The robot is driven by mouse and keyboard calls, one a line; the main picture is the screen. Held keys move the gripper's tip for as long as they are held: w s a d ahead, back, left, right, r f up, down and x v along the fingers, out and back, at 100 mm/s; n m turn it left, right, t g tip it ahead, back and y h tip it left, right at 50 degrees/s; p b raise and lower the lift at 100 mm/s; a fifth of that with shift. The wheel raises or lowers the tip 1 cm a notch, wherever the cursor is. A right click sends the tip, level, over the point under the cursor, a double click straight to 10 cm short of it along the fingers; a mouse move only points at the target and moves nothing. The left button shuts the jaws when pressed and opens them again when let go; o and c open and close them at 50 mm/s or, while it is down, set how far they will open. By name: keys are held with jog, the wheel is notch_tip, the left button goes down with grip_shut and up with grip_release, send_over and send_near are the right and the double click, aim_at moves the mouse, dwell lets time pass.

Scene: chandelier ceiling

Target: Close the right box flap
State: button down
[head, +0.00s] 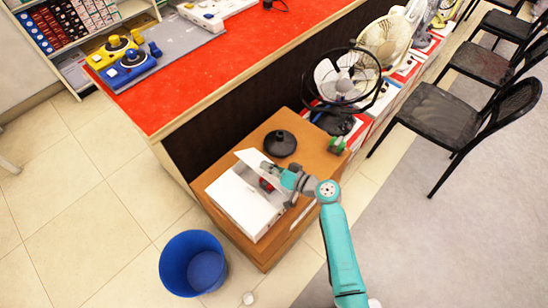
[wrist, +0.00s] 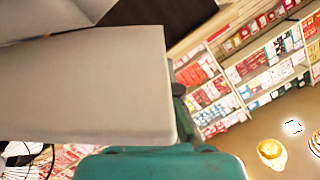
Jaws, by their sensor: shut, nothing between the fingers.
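A white box (head: 240,207) sits on a low brown wooden table (head: 312,158). A pale flap (head: 253,160) stands raised at its far edge, and another pale panel shows at its right side, partly behind my arm. My gripper (head: 267,176) is at the far right part of the box, shut and holding nothing. Something red shows beside the fingers. I cannot tell whether the fingers touch a flap. In the wrist view a large pale panel (wrist: 85,85), likely part of the box, fills the left side. The fingertips are not clear there.
A black round-based object (head: 280,143) stands on the table behind the box. A black fan (head: 347,80) is to the right. A red-topped counter (head: 205,70) rises behind. A blue bin (head: 192,263) stands on the floor at the front left.

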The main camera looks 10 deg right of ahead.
jog(key=s+a+f+n+h, duration=0.1)
jog(key=s+a+f+n, duration=0.1)
jog(key=f, duration=0.3)
jog(key=shift+s+a+n, duration=0.3)
jog(key=shift+a+n, duration=0.45)
jog(key=shift+n, duration=0.05)
